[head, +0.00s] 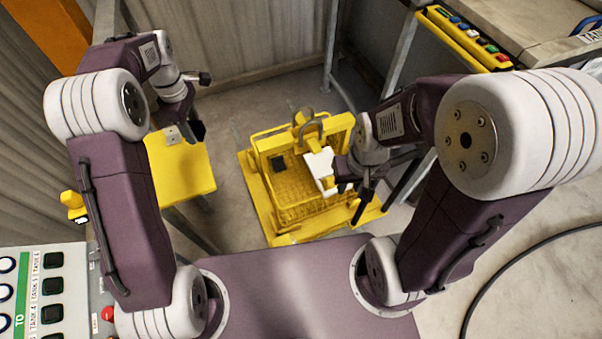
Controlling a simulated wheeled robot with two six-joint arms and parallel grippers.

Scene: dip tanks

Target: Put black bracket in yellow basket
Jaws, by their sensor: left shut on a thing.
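My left gripper (188,121) is at the left, above the yellow table's far right corner. It is shut on a small black piece (198,131), which looks like the black bracket; the arm hides part of it. The yellow basket (290,205), with mesh walls and a grey hook on top, stands on a yellow base in the middle, to the right of the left gripper and apart from it. A small dark block (278,162) and a white piece (319,166) show at the basket. My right gripper (350,200) is at the basket's right side, its fingers apart.
A yellow table (180,165) bears a grey metal piece (173,135). A button panel (45,290) is at the lower left. A yellow strip with coloured buttons (465,40) is at the upper right. Bare floor lies between the yellow table and the basket.

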